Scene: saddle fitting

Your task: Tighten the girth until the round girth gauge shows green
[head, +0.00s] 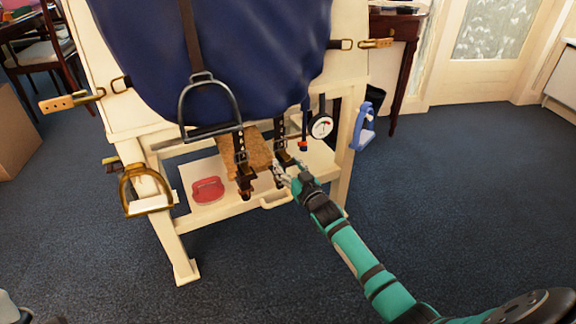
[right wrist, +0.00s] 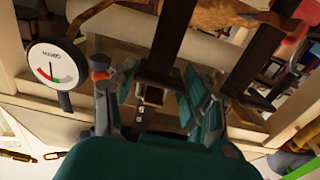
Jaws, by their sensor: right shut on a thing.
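The dark girth strap with a brass buckle (head: 281,143) hangs under the blue saddle cloth at the stand's front. My right gripper (head: 280,174) is at the lower end of this strap. In the right wrist view the strap (right wrist: 169,45) runs down between the fingers (right wrist: 160,100), which are shut on it; the fingers partly hide its lower end. The round girth gauge (head: 321,126) is right of the strap. It also shows in the right wrist view (right wrist: 52,66), with red and green on its dial; I cannot tell exactly where the needle points.
A second buckled strap (head: 243,160) hangs to the left beside a brown pad (head: 252,150). A stirrup (head: 210,105) hangs in front. The cream stand's shelf (head: 215,212) carries a red brush-like item (head: 207,189). A blue item (head: 362,127) hangs on the right leg. Carpet is clear at right.

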